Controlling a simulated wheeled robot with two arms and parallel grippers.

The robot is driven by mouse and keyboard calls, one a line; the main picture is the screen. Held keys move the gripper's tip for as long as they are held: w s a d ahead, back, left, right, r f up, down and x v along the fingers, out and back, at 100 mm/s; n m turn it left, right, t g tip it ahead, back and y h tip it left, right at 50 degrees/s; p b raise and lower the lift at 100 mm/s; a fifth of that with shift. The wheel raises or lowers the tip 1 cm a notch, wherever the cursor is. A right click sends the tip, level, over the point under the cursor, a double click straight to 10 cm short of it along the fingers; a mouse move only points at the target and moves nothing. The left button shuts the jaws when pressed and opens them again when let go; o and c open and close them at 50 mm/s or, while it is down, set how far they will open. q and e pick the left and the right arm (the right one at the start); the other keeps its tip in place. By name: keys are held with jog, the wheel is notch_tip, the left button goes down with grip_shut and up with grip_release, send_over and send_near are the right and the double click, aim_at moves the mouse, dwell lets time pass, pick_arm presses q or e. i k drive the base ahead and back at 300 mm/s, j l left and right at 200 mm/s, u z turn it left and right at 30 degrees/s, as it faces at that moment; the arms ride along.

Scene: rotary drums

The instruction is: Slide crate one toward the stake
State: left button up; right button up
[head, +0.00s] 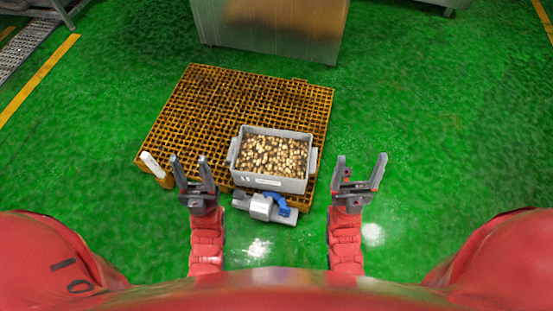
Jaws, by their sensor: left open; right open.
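A grey crate (268,184) filled with small brown and tan pieces sits at the front right of a yellow grated platform. A white-topped stake (152,162) stands at the platform's front left corner. My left gripper (188,163) is open and empty, between the stake and the crate. My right gripper (361,168) is open and empty, to the right of the crate and apart from it. The crate's label is too small to read.
The yellow grated platform (210,105) has bare room behind and left of the crate. A grey and blue device (265,207) lies in front of the crate. A metal cabinet (268,30) stands at the back. Green floor is clear on the right.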

aim_at(282, 161)
jog(key=l+z, duration=0.1)
jog(key=l, duration=0.7)
jog(key=l+z, duration=0.15)
jog(key=l, duration=0.65)
jog(key=i+l+z, duration=0.1)
jog(key=l, duration=0.7)
